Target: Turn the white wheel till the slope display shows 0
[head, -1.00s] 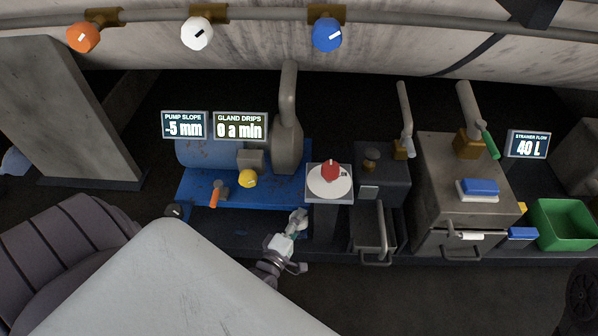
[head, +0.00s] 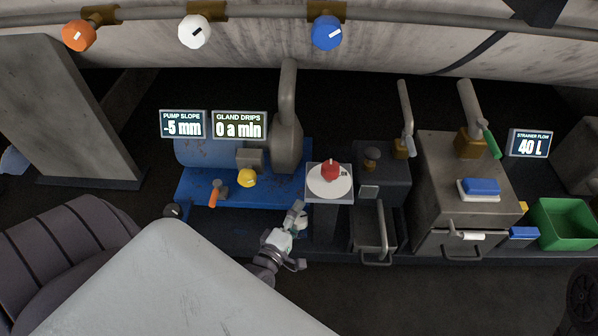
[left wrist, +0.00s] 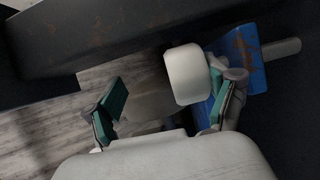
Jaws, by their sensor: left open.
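In the left wrist view a plain white round wheel (left wrist: 187,74) sits between the spread fingers of my left gripper (left wrist: 168,98), closer to the right finger. A clear gap shows between the wheel and the left finger; whether the right finger touches it I cannot tell. In the head view my left gripper (head: 297,222) is open in front of the blue pump base (head: 208,190), at its right end. The wheel is not clearly visible there. The slope display (head: 184,125) reads -5 mm. My right gripper is not in view.
Orange, white (head: 195,31) and blue (head: 327,33) knobs hang on the pipe above. A pedestal with a white disc and red knob (head: 330,170) stands right of my gripper. The gland drips display (head: 239,125) reads 0 a min. A green bin (head: 563,224) is far right.

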